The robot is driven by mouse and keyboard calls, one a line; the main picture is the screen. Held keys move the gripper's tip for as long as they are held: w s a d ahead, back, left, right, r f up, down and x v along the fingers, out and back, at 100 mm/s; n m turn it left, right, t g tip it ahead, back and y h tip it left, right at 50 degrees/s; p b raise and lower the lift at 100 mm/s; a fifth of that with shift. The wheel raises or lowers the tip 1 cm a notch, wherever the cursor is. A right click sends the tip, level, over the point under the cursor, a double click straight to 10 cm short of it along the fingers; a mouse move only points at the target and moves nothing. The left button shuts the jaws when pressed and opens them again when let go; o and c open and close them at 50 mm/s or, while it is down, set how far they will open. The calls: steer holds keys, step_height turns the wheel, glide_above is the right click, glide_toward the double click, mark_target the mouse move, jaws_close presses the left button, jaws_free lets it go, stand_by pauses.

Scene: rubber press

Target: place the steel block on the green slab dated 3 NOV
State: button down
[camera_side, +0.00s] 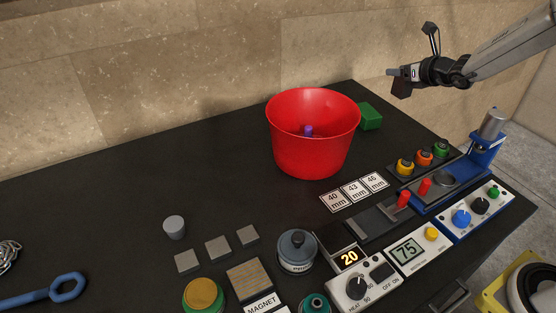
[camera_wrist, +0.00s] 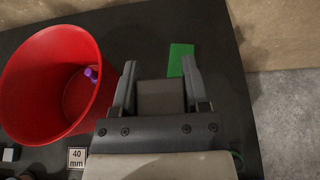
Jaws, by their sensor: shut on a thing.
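My gripper (camera_side: 402,82) is raised above the table's far right side, behind the press. In the wrist view its two fingers (camera_wrist: 158,78) are shut on a grey steel block (camera_wrist: 160,98), seen between them. The block's end also shows at the gripper's tip in the side view (camera_side: 391,72). A green slab (camera_side: 371,117) lies on the black table just right of the red bucket, below and left of my gripper. In the wrist view the slab (camera_wrist: 180,58) lies beyond the fingers, apart from the block. I cannot read any date on it.
The tall red bucket (camera_side: 313,140), with a purple thing inside, stands close beside the slab. The blue press (camera_side: 487,140) and coloured-top pots (camera_side: 423,158) stand to the right. Size cards (camera_side: 354,192) lie in front of the bucket. The table's left middle is clear.

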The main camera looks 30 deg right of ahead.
steer(key=shift+w+r, duration=0.15)
glide_above(363, 107)
step_height(363, 107, down, 9)
steer(key=shift+s, duration=0.2)
stand_by(0.6)
steer(key=shift+a, duration=0.1)
steer(key=shift+w+f, duration=0.3)
steer(key=shift+f, duration=1.6)
steer(key=shift+f, duration=0.15)
